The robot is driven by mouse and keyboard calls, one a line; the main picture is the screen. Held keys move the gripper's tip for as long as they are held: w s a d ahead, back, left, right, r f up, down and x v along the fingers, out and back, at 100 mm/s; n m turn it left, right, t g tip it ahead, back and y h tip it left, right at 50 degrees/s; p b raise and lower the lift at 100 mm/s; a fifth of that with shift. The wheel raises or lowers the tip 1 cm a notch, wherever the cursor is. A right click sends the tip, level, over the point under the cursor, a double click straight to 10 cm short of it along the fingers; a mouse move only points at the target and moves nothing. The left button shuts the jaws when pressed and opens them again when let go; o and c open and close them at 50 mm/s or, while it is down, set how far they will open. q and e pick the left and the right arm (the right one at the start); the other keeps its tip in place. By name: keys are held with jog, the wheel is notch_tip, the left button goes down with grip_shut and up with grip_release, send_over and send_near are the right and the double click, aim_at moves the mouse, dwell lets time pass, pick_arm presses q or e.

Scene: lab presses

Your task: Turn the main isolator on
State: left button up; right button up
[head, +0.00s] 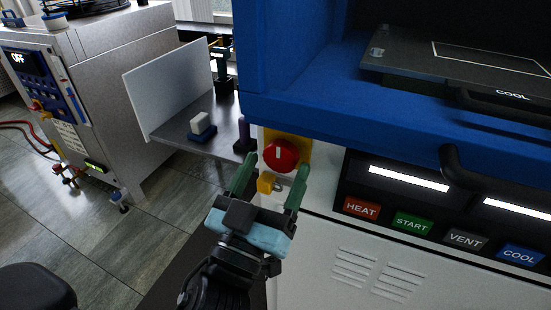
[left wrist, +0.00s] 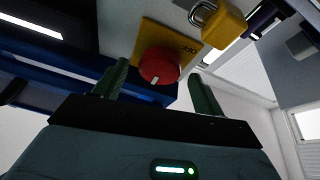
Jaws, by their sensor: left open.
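The main isolator is a red round knob (head: 281,155) with a white mark, on a yellow plate (head: 300,140) at the press's front left corner. In the head view the mark stands about upright. In the left wrist view the knob (left wrist: 159,66) shows between my fingers, and small lettering, apparently OFF, is on the plate (left wrist: 187,42). A yellow padlock (head: 267,183) hangs just below the plate; I cannot tell what its shackle passes through. My left gripper (head: 270,181) is open and empty, its green fingers pointing at the knob. Contact is unclear. My right gripper is out of view.
The blue press frame (head: 300,108) overhangs just above the knob. A handle (head: 452,165) and HEAT, START, VENT and COOL buttons (head: 411,223) are to the right. A grey side table (head: 185,150) with small items and a white panel (head: 168,85) stands to the left.

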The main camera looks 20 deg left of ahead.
pick_arm(q)
jog(key=shift+w+r, duration=0.3)
jog(key=shift+w, duration=0.45)
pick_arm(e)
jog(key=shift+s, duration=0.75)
